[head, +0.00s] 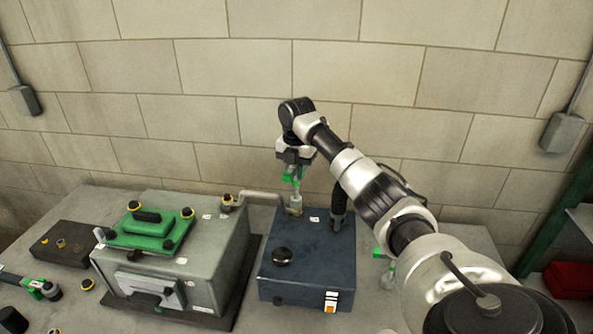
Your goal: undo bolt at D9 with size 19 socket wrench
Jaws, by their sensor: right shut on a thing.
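My right gripper (294,171) is above the dark blue box and points down. It is shut on the green and grey socket wrench (295,195), which hangs upright below it. The wrench's lower end is at a small fitting at the back left corner of the box's top. The bolt there is hidden by the socket, and I cannot read the label D9 or the size. My left gripper is not in view.
Another green tool (378,253) lies right of the box. A block wall (200,110) stands behind.

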